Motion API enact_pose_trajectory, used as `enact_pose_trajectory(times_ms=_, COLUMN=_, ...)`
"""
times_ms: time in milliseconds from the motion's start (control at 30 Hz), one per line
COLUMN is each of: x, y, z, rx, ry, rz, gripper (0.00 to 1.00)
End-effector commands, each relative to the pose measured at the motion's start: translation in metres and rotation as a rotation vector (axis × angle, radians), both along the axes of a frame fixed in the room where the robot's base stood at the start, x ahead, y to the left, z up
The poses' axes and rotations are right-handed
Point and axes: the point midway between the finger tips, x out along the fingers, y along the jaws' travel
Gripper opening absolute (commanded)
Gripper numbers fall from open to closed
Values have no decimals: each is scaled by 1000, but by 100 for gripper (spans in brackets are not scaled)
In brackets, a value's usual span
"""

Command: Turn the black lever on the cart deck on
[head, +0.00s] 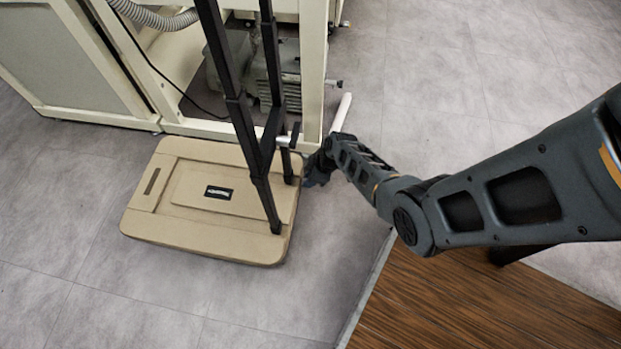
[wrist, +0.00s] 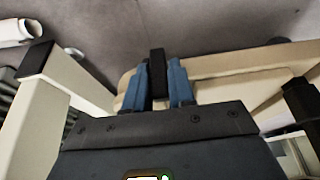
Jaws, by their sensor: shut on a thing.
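The cart deck (head: 215,225) is a beige platform on the floor with a dark label and black folding handle posts (head: 238,110). In the head view my gripper (head: 316,168) is low at the deck's right edge, partly hidden by my own arm. In the wrist view my two blue fingers (wrist: 165,88) are shut on a narrow black piece, the lever (wrist: 157,62), which stands between them in front of the beige deck (wrist: 215,68). Its base is hidden by the fingers. The head view does not clearly show the lever in my grip.
A cream machine frame (head: 313,75) stands just behind the deck, with a grey pump (head: 285,78) inside it. A white pipe (head: 341,112) sticks out near my gripper. A wooden surface (head: 470,305) lies at the lower right. The floor left and front is clear.

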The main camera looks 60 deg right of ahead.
Motion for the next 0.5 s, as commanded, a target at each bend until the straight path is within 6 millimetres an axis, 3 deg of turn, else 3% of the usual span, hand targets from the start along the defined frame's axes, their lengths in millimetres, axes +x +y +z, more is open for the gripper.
enact_pose_trajectory(times_ms=367, x=-1, y=-1, z=-1, rx=4, ry=4, rz=-2, gripper=0)
enact_pose_trajectory(times_ms=400, x=-1, y=-1, z=-1, rx=3, ry=3, rz=-3, gripper=25)
enact_pose_trajectory(times_ms=500, x=-1, y=-1, z=-1, rx=3, ry=3, rz=-3, gripper=34)
